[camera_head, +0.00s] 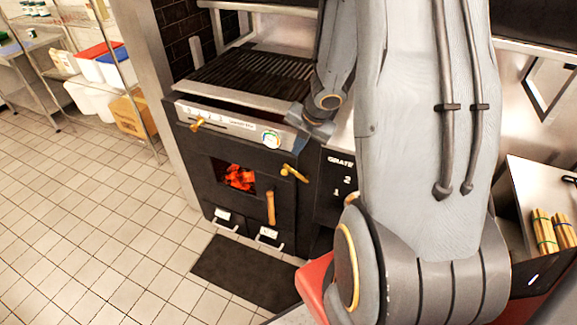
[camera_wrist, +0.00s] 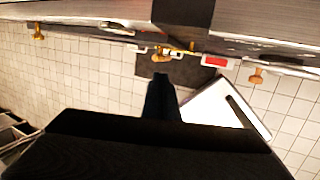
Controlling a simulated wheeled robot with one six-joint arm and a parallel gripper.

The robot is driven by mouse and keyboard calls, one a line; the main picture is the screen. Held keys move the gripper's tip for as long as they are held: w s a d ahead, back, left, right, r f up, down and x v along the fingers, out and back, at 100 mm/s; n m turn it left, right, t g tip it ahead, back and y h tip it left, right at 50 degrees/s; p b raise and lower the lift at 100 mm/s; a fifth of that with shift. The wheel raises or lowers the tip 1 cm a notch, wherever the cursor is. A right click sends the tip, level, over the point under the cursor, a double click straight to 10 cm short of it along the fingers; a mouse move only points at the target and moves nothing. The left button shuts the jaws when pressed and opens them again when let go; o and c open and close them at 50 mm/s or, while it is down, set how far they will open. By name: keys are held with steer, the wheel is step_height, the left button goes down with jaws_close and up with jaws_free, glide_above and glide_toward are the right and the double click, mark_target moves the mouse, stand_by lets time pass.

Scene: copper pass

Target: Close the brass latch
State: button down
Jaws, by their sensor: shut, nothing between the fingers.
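The brass latch (camera_head: 295,173) sits at the right edge of the dark oven door (camera_head: 222,192), its arm slanting down to the right. The door looks flush with the front and has a wooden handle (camera_head: 270,207). My gripper (camera_head: 302,140) is in front of the panel, above the latch in the picture and apart from it. In the wrist view my gripper (camera_wrist: 161,80) shows as a dark shut shape with nothing in it. A brass piece (camera_wrist: 180,48) shows just beyond its tip; I cannot tell for sure whether it is the latch.
A grill (camera_head: 250,75) tops the oven, with a dial (camera_head: 271,138) and a brass knob (camera_head: 198,123) on its front panel. A dark mat (camera_head: 245,270) lies on the tiles below. Shelves with bins (camera_head: 115,65) stand left. The tiled floor (camera_head: 90,220) at left is clear.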

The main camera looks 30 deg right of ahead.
steer(key=b, duration=0.4)
glide_toward(284, 167)
steer(key=f, duration=0.1)
steer(key=a+f, duration=0.1)
steer(key=f, duration=0.2)
steer(key=shift+s+a+f, duration=0.25)
steer(key=shift+s, duration=0.1)
steer(key=shift+w+a+f, duration=0.2)
steer(key=shift+w+f, duration=0.1)
steer(key=shift+w+a+f+b, duration=0.25)
steer(key=shift+w+f+b, duration=0.1)
steer(key=shift+b, duration=0.25)
steer(key=shift+w+a+f+b, duration=0.3)
steer(key=shift+w+f+b, duration=0.1)
steer(key=shift+f+b, duration=0.4)
steer(key=shift+w+a+f+b, duration=0.4)
steer(key=shift+f+b, duration=0.15)
steer(key=shift+b, duration=0.3)
steer(key=shift+r, duration=0.1)
steer(key=a+r+p, duration=0.3)
steer(key=r+p, duration=0.6)
steer(key=r, duration=0.4)
steer(key=shift+r, duration=0.3)
